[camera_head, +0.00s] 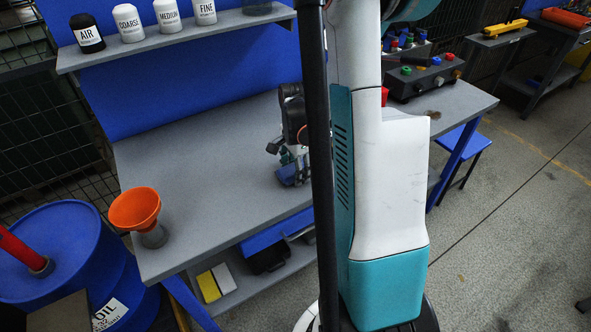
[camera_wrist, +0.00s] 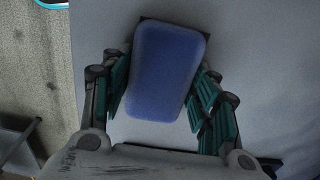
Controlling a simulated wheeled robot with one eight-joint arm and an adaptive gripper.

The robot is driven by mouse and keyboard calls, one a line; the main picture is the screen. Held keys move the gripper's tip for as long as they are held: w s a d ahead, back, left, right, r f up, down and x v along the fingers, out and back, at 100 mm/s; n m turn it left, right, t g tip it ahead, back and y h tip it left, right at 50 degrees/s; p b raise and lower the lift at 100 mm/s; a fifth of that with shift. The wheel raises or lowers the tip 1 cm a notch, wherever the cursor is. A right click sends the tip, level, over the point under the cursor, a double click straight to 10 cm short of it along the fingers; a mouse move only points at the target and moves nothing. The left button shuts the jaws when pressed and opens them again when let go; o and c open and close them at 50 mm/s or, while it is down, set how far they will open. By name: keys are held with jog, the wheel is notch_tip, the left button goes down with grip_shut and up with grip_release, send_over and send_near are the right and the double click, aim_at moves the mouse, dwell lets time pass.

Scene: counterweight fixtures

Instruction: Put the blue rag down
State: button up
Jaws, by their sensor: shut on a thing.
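The blue rag (camera_wrist: 167,72) is a thick rounded block in the wrist view, between the two fingers of my gripper (camera_wrist: 160,100). The fingers press on its two long sides. In the head view my gripper (camera_head: 290,165) is over the front part of the grey workbench (camera_head: 215,165), and the blue rag (camera_head: 293,174) shows at its lower end. A dark pole and my arm hide part of the gripper there. I cannot tell whether the rag touches the bench top.
An orange funnel (camera_head: 135,208) stands at the bench's left corner, near a blue oil drum (camera_head: 60,250). A shelf (camera_head: 175,40) with labelled bottles runs along the back. A control box (camera_head: 425,77) with coloured buttons sits at the right.

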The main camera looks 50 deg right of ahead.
jog(key=o, duration=1.1)
jog(key=shift+s+a+f, duration=0.1)
jog(key=shift+s+f, duration=0.05)
jog(key=shift+f, duration=0.1)
jog(key=shift+c, duration=0.2)
jog(key=shift+o, duration=0.7)
jog(key=shift+w+f, duration=0.1)
jog(key=shift+w, duration=0.1)
notch_tip(320, 180, up, 13)
jog(key=p, duration=0.5)
